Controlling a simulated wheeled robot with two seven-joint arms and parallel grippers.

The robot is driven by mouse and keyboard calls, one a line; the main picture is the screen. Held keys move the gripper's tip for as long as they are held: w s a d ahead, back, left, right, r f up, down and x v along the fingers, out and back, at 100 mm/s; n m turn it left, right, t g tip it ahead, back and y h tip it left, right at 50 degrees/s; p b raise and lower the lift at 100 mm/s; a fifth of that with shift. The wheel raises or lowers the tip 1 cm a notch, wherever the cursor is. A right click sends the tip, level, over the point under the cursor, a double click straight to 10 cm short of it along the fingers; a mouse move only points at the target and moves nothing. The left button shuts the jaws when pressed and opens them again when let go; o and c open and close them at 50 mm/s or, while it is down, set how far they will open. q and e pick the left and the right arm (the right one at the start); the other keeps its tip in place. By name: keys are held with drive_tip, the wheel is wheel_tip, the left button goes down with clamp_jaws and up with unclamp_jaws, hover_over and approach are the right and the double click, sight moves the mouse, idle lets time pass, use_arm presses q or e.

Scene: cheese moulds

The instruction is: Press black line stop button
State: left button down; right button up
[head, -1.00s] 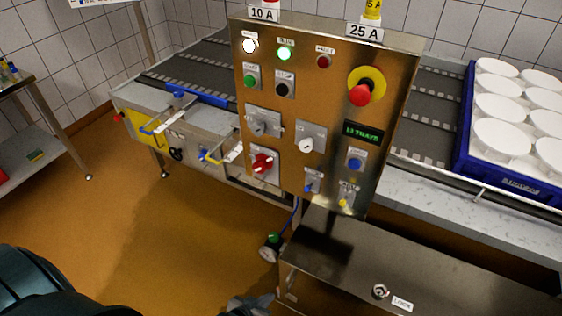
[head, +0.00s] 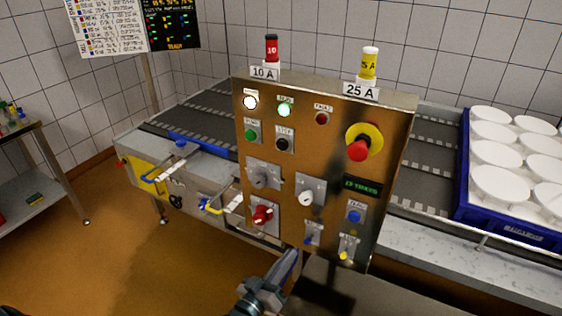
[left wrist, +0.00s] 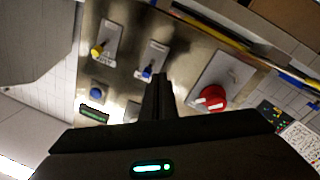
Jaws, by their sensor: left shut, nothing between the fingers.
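My left gripper (head: 291,258) is shut and empty, low in front of the panel, well below the black button. In the left wrist view its closed fingers (left wrist: 160,82) point at the lower panel, between a blue toggle (left wrist: 147,72) and the red rotary switch (left wrist: 211,98). The black button does not show in that view. My right gripper is not in view.
A red-and-yellow emergency stop (head: 359,148) juts out at the panel's upper right. Fuses (head: 369,64) stand on top. A conveyor (head: 425,160) runs behind, with a blue crate of white moulds (head: 510,230) at right.

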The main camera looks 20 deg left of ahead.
use_arm(q)
wheel_tip(320, 180, up, 14)
drive_tip(key=a+n+t+y, duration=0.1)
drive_tip(key=a+n+t, duration=0.2)
drive_tip(key=t, duration=0.1)
drive_tip(key=n+t+y, duration=0.4)
drive_tip(key=n+y, duration=0.1)
drive_tip(key=n, duration=0.2)
approach(283, 144)
drive_tip(key=s+a+r, duration=0.2)
drive_tip(key=s+r, duration=0.3)
drive_tip(key=s, duration=0.1)
drive_tip(key=shift+s+p, duration=0.15)
drive_tip(key=shift+p, duration=0.15)
drive_tip(key=w+b, duration=0.1)
drive_tip(key=w, duration=0.7)
drive_tip(key=shift+w+d+m, duration=0.3)
drive_tip(key=shift+w, duration=0.1)
drive_tip(key=shift+w+b, duration=0.45)
drive_tip(key=shift+w, duration=0.45)
idle(1.2)
idle(0.3)
drive_tip(key=shift+s, duration=0.9)
drive_tip(key=shift+f+p, duration=0.1)
drive_tip(key=shift+p, duration=0.2)
